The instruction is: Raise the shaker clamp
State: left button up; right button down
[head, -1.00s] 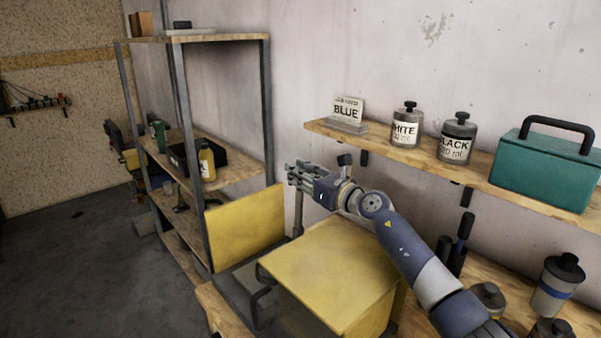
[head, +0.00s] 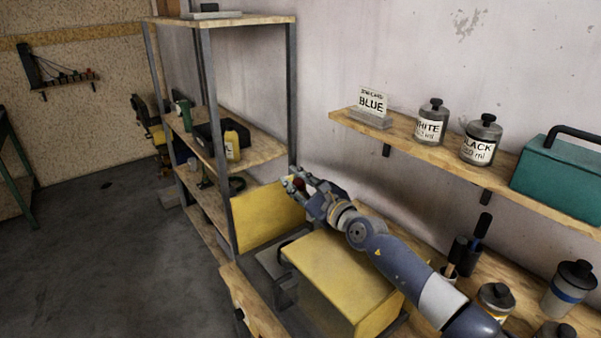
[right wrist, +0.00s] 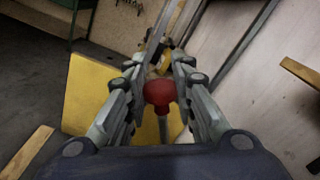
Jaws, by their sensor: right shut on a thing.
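The shaker is a yellow machine (head: 345,268) on the bench, with an upright yellow panel (head: 255,218) at its left; a yellow panel (right wrist: 84,95) also shows in the right wrist view. I take the clamp's handle to be the red knob (right wrist: 159,92) on a thin grey rod. My right gripper (head: 298,186) is shut on this knob, which sits between its fingers beside the upright panel. The gripper (right wrist: 160,85) points away in the right wrist view. The rod's lower end is hidden. My left gripper is out of view.
A wall shelf (head: 405,130) above holds a BLUE card (head: 371,104), white and black paint jars and a teal case (head: 560,180). More jars (head: 568,285) and brushes stand on the bench at right. A shelving rack (head: 250,152) stands behind the panel.

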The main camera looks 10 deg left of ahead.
jog(key=shift+f, duration=0.3)
jog(key=c, duration=1.3)
grip_release()
jog(key=shift+d+r, duration=0.1)
jog(key=shift+d, duration=0.05)
jog(key=shift+c, duration=0.2)
jog(key=shift+s+d+r, duration=0.1)
jog(key=shift+s, duration=0.2)
jog(key=shift+s+d, duration=0.1)
jog(key=shift+s, duration=0.1)
jog(key=v, duration=1.1)
jog(key=shift+d, duration=0.3)
